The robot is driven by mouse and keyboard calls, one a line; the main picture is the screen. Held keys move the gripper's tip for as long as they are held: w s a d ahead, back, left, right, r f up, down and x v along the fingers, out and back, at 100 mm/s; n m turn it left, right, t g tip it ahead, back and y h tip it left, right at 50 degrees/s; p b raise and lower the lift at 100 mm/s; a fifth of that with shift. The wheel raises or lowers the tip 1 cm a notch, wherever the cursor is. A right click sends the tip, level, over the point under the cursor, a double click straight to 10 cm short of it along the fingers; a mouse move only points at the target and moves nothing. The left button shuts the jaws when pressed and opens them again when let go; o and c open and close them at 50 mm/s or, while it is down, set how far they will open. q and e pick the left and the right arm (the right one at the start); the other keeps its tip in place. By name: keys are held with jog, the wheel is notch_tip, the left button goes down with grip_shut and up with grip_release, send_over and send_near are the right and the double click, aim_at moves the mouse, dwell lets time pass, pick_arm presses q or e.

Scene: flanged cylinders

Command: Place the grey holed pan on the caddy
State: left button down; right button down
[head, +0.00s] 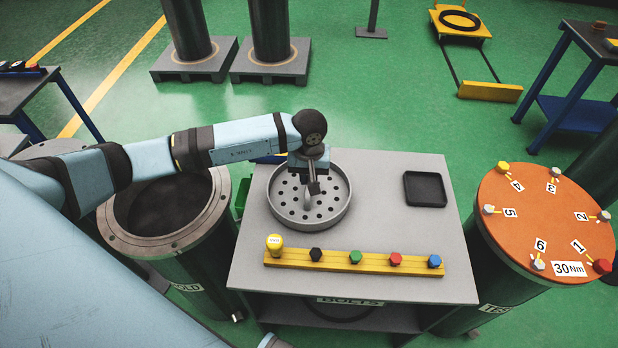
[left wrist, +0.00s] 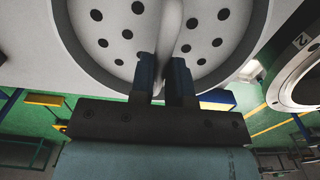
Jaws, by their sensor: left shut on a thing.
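The grey holed pan (head: 331,207) is a round, shallow dish with a ring of holes and an upright grip in its middle. It is level, over the left part of the grey-topped caddy (head: 400,240); I cannot tell whether it touches the top. My left gripper (head: 311,190) reaches down into the pan from above and is shut on its central grip. The left wrist view shows the two fingers (left wrist: 165,80) on either side of the pale grip (left wrist: 172,22), with the pan floor (left wrist: 112,38) beyond. My right gripper is not in view.
A yellow rail (head: 335,263) with several coloured knobs runs along the caddy's front. A black tray (head: 425,189) lies at its right. An open flanged cylinder (head: 216,210) stands left, and an orange-topped cylinder (head: 530,215) with numbered bolts stands right. The caddy's middle right is clear.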

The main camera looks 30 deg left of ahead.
pick_arm(q)
jog(key=shift+f, duration=0.7)
jog(key=shift+f, duration=0.1)
jog(key=c, duration=1.1)
grip_release()
